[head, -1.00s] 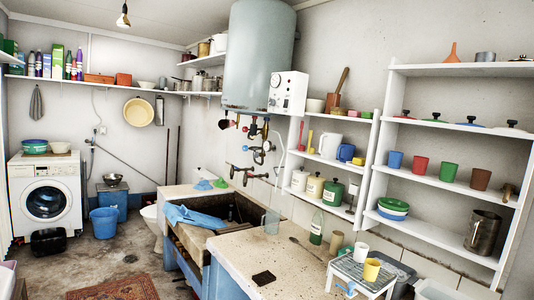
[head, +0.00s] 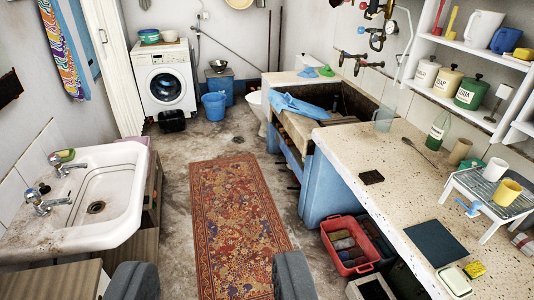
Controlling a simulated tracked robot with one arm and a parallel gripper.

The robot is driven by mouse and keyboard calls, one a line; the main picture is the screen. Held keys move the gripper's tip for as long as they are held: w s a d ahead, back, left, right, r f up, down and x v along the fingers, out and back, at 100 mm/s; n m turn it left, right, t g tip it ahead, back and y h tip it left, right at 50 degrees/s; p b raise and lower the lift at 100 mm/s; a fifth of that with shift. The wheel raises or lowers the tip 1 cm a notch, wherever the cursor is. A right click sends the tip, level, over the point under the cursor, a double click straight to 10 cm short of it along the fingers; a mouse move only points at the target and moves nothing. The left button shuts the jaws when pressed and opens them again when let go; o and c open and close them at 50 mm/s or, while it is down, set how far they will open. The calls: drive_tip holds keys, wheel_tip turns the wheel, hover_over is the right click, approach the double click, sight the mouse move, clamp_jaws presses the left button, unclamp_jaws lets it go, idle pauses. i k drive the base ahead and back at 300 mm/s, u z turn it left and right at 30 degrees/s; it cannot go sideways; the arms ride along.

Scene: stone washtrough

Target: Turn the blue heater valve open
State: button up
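Pipes and taps (head: 377,38) are on the wall above the stone trough (head: 345,98), cut off by the top edge in the head view. Small red and blue parts show among them. I cannot tell which one is the blue heater valve or how it is turned. A light blue tap-like handle (head: 468,207) also shows at the front of a small white stand (head: 497,190). The heater tank is out of view. My gripper (head: 212,280) shows as two dark grey fingers at the bottom edge, wide apart with nothing between them, far from the taps.
A patterned rug (head: 232,215) lies on the open floor ahead. A white sink (head: 112,190) stands at left. The speckled worktop (head: 390,200) runs along the right, with a red crate (head: 345,245) below it. A blue bucket (head: 214,106) and washing machine (head: 167,82) are at the back.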

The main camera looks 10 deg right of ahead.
sight(362, 30)
drive_tip(key=u, duration=0.05)
drive_tip(key=i, duration=5.2)
drive_tip(key=z, duration=2.35)
drive_tip(key=i, duration=0.55)
drive_tip(key=u, duration=0.2)
